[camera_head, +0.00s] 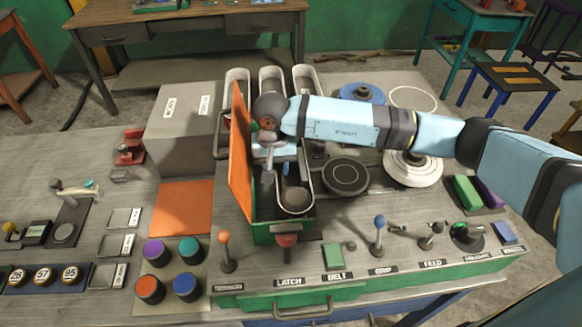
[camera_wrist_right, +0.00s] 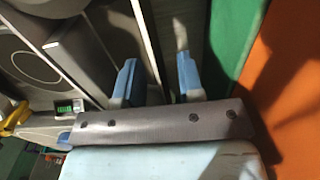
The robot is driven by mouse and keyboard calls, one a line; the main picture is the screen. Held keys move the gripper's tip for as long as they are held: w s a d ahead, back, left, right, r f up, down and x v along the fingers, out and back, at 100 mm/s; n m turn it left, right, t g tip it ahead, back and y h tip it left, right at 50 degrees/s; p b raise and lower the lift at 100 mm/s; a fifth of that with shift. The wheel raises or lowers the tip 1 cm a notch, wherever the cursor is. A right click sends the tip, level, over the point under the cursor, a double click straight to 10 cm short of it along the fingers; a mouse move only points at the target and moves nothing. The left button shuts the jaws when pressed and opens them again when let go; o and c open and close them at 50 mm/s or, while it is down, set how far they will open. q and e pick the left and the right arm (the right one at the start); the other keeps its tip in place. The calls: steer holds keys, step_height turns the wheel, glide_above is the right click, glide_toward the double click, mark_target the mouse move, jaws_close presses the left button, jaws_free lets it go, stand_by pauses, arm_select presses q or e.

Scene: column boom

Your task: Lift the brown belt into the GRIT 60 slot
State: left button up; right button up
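My right gripper (camera_head: 276,174) reaches down into the open green housing (camera_head: 272,230), beside its raised orange lid (camera_head: 240,160). In the right wrist view its two blue fingers (camera_wrist_right: 156,72) stand apart, with a thin pale edge running between them. A pale-edged loop curves around a dark round roller (camera_head: 294,200) inside the housing. I cannot tell whether this loop is the brown belt. Three long pale-rimmed shapes (camera_head: 272,75) stand side by side behind the housing; no GRIT 60 label is readable. My left gripper is not in view.
A grey disc (camera_head: 346,176) lies right of the housing. A grey box (camera_head: 183,125) stands to its left. Levers, including an orange-knobbed one (camera_head: 224,240) and a blue-knobbed one (camera_head: 379,224), line the front. An orange mat (camera_head: 185,208) lies left of the housing.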

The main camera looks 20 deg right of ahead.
jaws_close()
steer(key=shift+r, duration=0.1)
